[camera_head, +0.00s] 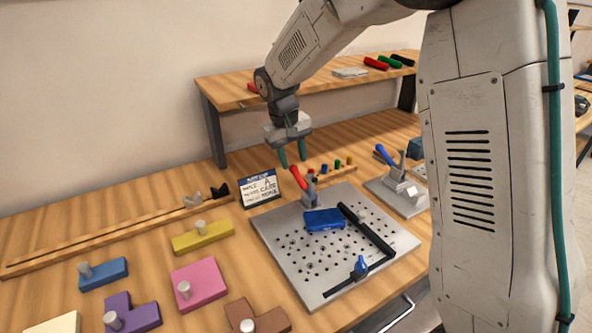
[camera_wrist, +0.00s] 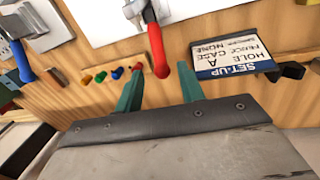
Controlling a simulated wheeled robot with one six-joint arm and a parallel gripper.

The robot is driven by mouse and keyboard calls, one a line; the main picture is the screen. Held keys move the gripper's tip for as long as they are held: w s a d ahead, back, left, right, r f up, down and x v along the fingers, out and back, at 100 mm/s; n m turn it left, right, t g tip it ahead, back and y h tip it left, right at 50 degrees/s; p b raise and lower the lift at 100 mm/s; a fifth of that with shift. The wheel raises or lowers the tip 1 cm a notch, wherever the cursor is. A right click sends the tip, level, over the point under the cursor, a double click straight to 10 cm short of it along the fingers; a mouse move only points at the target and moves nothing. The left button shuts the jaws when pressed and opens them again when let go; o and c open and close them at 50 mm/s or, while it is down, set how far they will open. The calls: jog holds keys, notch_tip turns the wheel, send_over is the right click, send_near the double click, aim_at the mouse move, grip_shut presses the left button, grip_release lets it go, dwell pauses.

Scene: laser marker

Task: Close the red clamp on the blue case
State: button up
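The red clamp (camera_head: 298,177) stands at the back edge of a perforated metal plate (camera_head: 285,250). Its red handle points up and leans left, away from the blue case. The blue case (camera_head: 324,219) lies flat on the plate just in front of the clamp, and I do not make it out in the wrist view. My gripper (camera_head: 292,155) is above and behind the clamp, its teal fingers apart and empty. In the wrist view the red handle (camera_wrist: 157,50) lies ahead of the gap between my fingertips (camera_wrist: 161,88), seemingly not touching them.
A black angled bar (camera_head: 378,240) with a blue knob borders the case on the plate. A set-up card (camera_head: 259,188) stands left of the clamp. A strip of coloured pegs (camera_head: 325,170) lies behind it. A blue-handled clamp (camera_head: 385,155) stands to the right. A shelf (camera_head: 230,92) is behind.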

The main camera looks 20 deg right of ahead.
aim_at(296, 172)
jog(key=shift+d+f, duration=0.25)
jog(key=shift+f, duration=0.95)
jog(key=shift+d+f, duration=0.2)
jog(key=shift+f, duration=0.95)
jog(key=shift+c, duration=0.3)
grip_shut()
